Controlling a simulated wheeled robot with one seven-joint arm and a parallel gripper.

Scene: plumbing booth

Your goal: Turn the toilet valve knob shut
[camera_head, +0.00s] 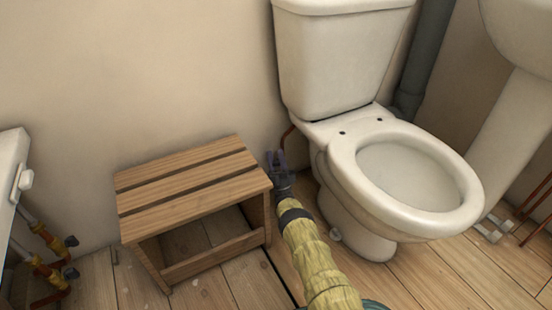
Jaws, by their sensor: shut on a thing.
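The white toilet (342,60) stands right of centre against the wall, with its bowl facing forward right. A thin copper pipe (287,137) runs up to the left underside of its tank. My gripper (277,158) reaches in between the wooden stool and the toilet, close to the wall and below that pipe. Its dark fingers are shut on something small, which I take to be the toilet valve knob. The fingers hide the knob, so its angle cannot be told. My arm, in a yellowish sleeve, comes up from the bottom.
A slatted wooden stool (190,190) stands just left of my gripper, with little gap. A grey waste pipe (425,60) and a white basin pedestal (508,140) are on the right. Other copper pipes with valves (50,260) are at the lower left. Bare floorboards (440,265) lie in front of the toilet.

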